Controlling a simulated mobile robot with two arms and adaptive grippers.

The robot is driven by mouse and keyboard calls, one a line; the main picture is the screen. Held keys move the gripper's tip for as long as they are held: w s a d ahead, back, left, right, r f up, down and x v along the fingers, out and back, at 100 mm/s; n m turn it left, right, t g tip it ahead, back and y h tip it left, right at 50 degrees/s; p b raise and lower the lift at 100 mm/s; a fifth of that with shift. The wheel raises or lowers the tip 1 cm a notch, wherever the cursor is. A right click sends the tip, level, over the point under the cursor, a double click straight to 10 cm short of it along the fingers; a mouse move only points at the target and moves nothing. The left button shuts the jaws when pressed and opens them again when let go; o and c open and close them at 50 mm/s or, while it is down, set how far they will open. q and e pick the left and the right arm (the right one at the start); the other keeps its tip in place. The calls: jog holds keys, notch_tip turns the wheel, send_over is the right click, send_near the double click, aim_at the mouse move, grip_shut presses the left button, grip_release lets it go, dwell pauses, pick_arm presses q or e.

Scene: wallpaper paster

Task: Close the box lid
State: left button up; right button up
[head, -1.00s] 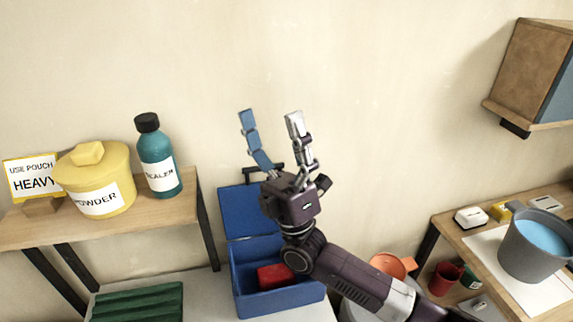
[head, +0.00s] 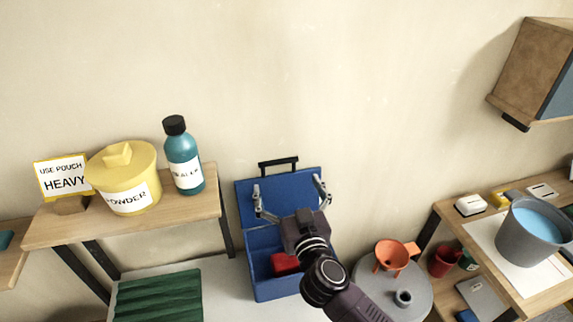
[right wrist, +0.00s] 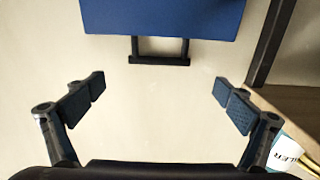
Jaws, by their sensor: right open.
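A blue box (head: 262,272) stands on a light surface against the wall, with a red item (head: 285,263) inside. Its blue lid (head: 284,193) is raised, leaning up near the wall, with a black handle (head: 278,165) on its upper edge. My right gripper (head: 290,187) is open, its fingers spread in front of the lid in the head view. In the right wrist view the lid (right wrist: 160,15) and its handle (right wrist: 159,60) lie beyond the open, empty fingers. I cannot tell whether a finger touches the lid. My right arm hides part of the box. My left gripper is not in view.
A shelf (head: 130,228) at left holds a yellow powder tub (head: 128,178) and a teal sealer bottle (head: 184,155). A green ridged item (head: 158,298) lies below.

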aim_at(279, 163)
jog(key=x, duration=0.7)
jog(key=shift+w+f, duration=0.1)
jog(key=c, duration=1.7)
